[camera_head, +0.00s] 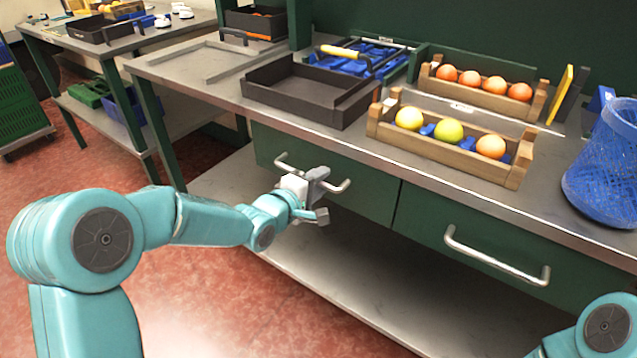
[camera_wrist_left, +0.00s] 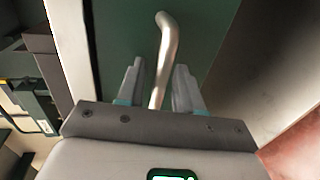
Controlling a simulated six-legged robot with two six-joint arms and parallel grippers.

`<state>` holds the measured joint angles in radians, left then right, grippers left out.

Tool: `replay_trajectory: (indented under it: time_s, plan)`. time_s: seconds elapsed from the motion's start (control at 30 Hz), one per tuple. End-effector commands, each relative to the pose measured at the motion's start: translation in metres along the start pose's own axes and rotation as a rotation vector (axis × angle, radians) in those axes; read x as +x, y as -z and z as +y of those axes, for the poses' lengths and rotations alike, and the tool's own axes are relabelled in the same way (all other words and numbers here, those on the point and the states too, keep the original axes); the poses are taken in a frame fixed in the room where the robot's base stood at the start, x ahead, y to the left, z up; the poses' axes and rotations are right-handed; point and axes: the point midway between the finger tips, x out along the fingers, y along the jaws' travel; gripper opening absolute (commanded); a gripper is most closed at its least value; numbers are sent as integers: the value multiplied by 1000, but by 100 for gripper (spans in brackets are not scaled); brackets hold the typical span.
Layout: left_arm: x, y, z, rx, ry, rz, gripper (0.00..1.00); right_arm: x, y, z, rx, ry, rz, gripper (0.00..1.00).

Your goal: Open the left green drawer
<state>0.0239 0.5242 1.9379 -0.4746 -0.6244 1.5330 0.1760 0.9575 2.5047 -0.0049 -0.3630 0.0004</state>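The left green drawer (camera_head: 373,192) is under the steel worktop and looks shut. Its silver bar handle (camera_head: 286,164) is partly hidden in the head view by my left gripper (camera_head: 316,196), which is at the handle. In the left wrist view, the drawer handle (camera_wrist_left: 166,52) runs between the two fingers of my left gripper (camera_wrist_left: 158,88). A gap shows on each side of the bar, so the fingers are open around it. My right gripper is out of view; only part of my right arm shows at the lower right.
A second green drawer with a silver handle (camera_head: 495,258) is to the right. On the worktop (camera_head: 218,93) are a dark empty tray (camera_head: 300,92), a wooden crate of fruit (camera_head: 445,158) and a blue mesh basket (camera_head: 605,165). A lower shelf (camera_head: 330,280) lies below the drawers.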

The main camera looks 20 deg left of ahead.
Motion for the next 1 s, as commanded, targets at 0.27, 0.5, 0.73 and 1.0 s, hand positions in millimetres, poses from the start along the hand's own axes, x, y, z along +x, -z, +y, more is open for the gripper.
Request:
replay_trajectory:
  time_s: [0.27,0.5,0.73,1.0]
  plan:
    - [1,0,0,-1,0,0,32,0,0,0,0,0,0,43]
    - [1,0,0,-1,0,0,0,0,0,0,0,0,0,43]
    - [1,0,0,-1,0,1,0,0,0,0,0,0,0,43]
    - [-1,0,-1,-1,1,1,0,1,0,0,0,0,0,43]
